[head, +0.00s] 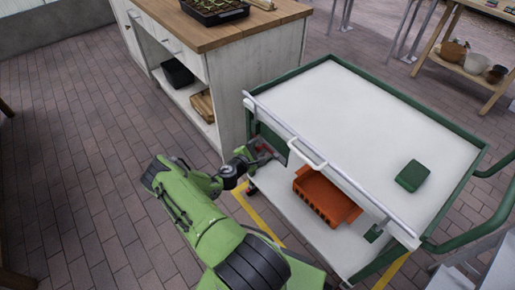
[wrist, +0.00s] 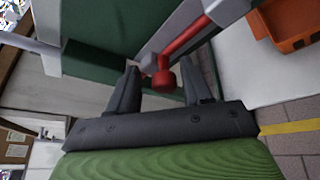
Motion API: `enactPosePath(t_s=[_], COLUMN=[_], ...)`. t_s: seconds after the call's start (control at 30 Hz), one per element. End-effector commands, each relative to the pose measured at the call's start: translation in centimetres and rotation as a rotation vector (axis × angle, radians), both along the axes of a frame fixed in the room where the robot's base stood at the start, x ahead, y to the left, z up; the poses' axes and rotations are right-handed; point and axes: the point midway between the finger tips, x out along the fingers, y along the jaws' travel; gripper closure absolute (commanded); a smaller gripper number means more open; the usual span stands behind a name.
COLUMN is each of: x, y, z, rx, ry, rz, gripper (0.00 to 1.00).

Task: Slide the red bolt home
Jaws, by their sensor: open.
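The red bolt (wrist: 182,38) shows in the wrist view as a red rod with a round red knob (wrist: 164,80) at its near end. It runs through a grey bracket (wrist: 222,8) beside a dark green panel (wrist: 110,30). My gripper (wrist: 166,84) is open, with one dark finger on each side of the knob. I cannot tell whether a finger touches it. In the head view my gripper (head: 256,158) reaches to the left end of the white-topped cart (head: 370,115), and a bit of red (head: 266,148) shows there. My gripper partly hides the bolt.
An orange crate (head: 325,198) sits on the cart's lower shelf, right of my gripper. A wooden-topped cabinet (head: 205,30) stands close behind on the left. A green box (head: 412,176) lies on the cart top. The brick floor at left is clear.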

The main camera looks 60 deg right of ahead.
Motion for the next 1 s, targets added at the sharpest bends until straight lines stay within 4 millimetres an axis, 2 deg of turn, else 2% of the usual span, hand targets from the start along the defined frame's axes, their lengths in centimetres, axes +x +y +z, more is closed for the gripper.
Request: enactPosePath(t_s=[0.27,0.37,0.7,0.83,1.0], x=[0.1,0.3,1.2,1.4,1.4], y=[0.7,2.6,11.7,14.0,15.1], z=[0.2,0.8,3.5,4.1,4.3], rx=[0.003,0.005,0.002,0.001,0.0], ry=[0.004,0.006,0.004,0.002,0.001], rz=[-0.001,0.002,0.003,0.003,-0.001], gripper=[0.51,0.51,0.51,0.51,0.51])
